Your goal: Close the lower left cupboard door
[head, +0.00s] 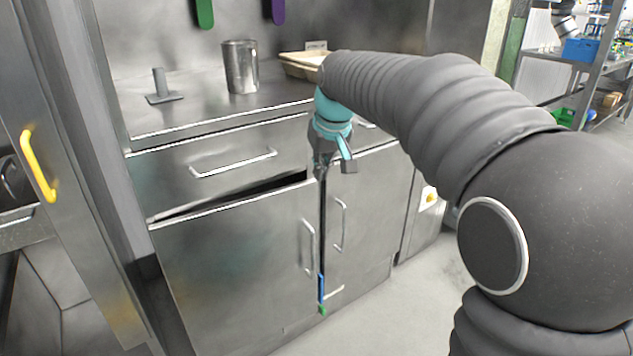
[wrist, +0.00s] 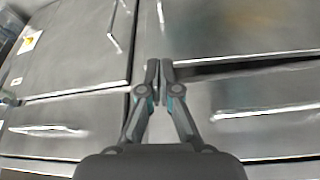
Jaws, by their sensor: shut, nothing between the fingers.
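The lower left cupboard door (head: 230,265) is a grey steel panel with a vertical bar handle (head: 308,247) near its right edge. It stands slightly ajar, with a dark gap along its top and a narrow one at its right edge. It also shows at the upper right of the wrist view (wrist: 235,30). My gripper (head: 322,172) points down at the door's top right corner, near the seam with the right door. In the wrist view its fingers (wrist: 159,68) are together and empty, beside the dark gap. I cannot tell whether they touch the door.
The lower right door (head: 355,215) looks flush. A drawer (head: 225,145) above the left door is shut. A metal canister (head: 241,68) and a tray (head: 300,65) stand on the counter. A yellow handle (head: 38,165) is at far left. The floor at right is clear.

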